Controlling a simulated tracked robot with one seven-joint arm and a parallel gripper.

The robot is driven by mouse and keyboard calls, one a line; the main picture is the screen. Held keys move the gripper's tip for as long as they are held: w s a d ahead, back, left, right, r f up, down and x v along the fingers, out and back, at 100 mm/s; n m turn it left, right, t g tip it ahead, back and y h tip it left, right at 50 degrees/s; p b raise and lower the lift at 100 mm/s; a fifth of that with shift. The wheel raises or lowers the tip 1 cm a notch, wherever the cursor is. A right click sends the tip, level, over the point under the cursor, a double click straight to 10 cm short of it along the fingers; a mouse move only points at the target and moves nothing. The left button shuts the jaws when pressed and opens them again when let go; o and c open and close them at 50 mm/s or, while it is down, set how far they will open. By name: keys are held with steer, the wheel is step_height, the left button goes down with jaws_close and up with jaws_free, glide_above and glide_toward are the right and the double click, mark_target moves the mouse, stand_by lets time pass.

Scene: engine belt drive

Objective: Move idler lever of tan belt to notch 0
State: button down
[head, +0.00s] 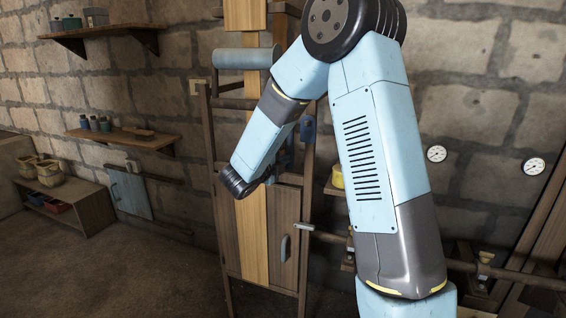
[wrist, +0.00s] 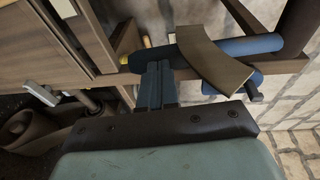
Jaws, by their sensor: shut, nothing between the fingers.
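The tan belt (head: 256,240) runs as a wide vertical strip down the wooden frame in the head view, partly behind my arm. My gripper (wrist: 160,68) is shut and empty in the wrist view, its fingertips close to the frame's wooden rail. Just right of the fingers are a blue cylinder (wrist: 262,43) and a curved brown plate (wrist: 215,60) across it. I cannot tell whether these belong to the idler lever, or whether the fingers touch them. Notch marks cannot be made out. In the head view my forearm largely hides the gripper area.
A grey roller (head: 240,58) sits high on the frame. A wooden panel (head: 283,235) carries a grey handle (head: 284,249). A low shelf (head: 70,200) stands left. The floor (head: 130,270) at front left is clear.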

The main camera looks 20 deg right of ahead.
steer(key=shift+w+d+f+t+h, duration=0.35)
steer(key=shift+w+d+t+h, duration=0.25)
steer(key=shift+w, duration=0.2)
